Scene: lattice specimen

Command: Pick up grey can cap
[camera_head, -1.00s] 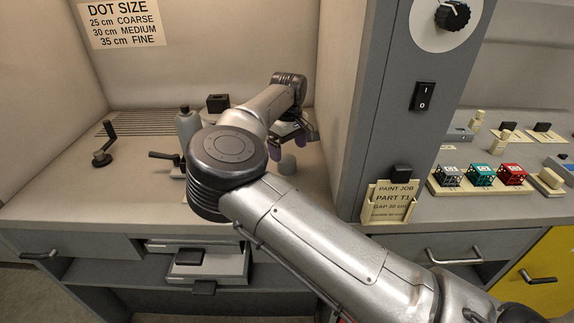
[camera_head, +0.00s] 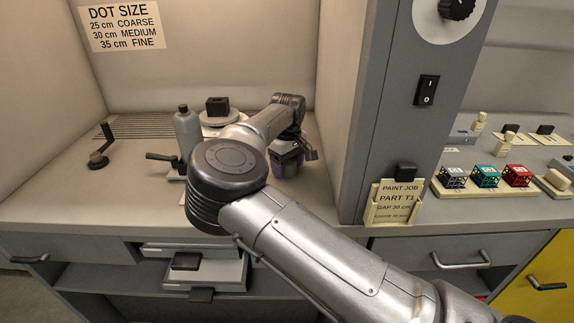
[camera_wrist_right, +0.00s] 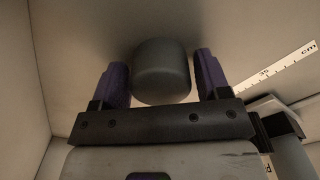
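The grey can cap (camera_wrist_right: 162,75) is a short rounded cylinder standing on the booth floor. In the right wrist view it sits between the two purple fingers of my right gripper (camera_wrist_right: 164,85). The fingers are spread, with a narrow gap on each side of the cap. In the head view my right gripper (camera_head: 287,164) is low over the booth floor near the right wall and hides the cap. My left gripper is in neither view.
A grey spray can (camera_head: 187,133) stands left of my right arm. Behind it is a round stand with a dark block (camera_head: 217,105). A ruler (camera_wrist_right: 275,72) lies right of the gripper. The booth's right wall (camera_head: 345,120) is close to the gripper.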

